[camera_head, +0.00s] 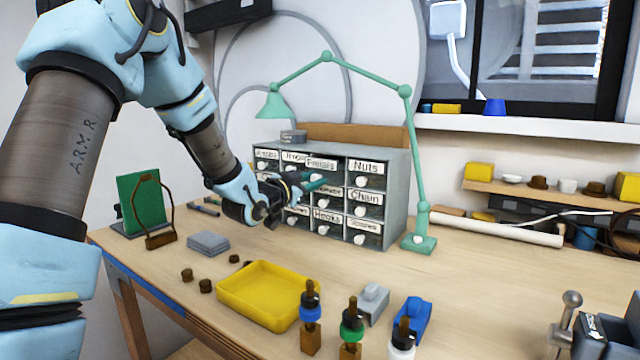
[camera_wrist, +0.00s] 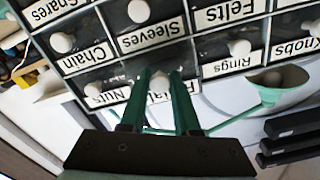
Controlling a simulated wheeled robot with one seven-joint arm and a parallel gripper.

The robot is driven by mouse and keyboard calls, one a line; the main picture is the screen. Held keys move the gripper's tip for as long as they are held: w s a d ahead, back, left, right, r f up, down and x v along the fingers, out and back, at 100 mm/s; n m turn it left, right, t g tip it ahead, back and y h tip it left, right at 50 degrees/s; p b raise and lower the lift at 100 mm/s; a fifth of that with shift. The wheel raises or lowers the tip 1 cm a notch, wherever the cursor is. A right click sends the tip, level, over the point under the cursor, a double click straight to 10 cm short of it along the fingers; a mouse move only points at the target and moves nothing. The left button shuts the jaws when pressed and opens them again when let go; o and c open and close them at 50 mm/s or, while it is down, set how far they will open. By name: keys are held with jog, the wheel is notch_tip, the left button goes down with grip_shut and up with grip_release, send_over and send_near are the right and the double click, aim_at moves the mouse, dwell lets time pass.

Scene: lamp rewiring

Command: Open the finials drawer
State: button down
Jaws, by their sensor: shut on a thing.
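The small-parts drawer cabinet (camera_head: 398,190) stands on the workbench, grey with dark drawer fronts, white knobs and white labels. The finials drawer (camera_head: 321,163) is in its top row, beside the Nuts drawer; its label sits a little forward of its neighbours, so it looks slightly pulled out. My gripper (camera_head: 312,182) is at that drawer's front. In the upside-down wrist view, its two green fingers (camera_wrist: 160,92) are closed around the finials knob (camera_wrist: 159,80), which shows between them. The fingers partly cover the Finials label.
A green jointed lamp (camera_head: 415,243) stands right of the cabinet, its shade above the cabinet's left side. A yellow tray (camera_head: 268,318), bottles and small parts lie in front. A green panel (camera_head: 138,203) stands at left. The bench directly before the cabinet is mostly clear.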

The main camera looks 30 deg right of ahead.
jog(key=b+v, duration=0.1)
jog(key=v, duration=0.4)
jog(key=c, duration=0.9)
grip_release()
jog(key=b+v, duration=0.3)
jog(key=v, duration=0.7)
jog(key=shift+s+a, duration=0.2)
jog(key=shift+a, duration=0.15)
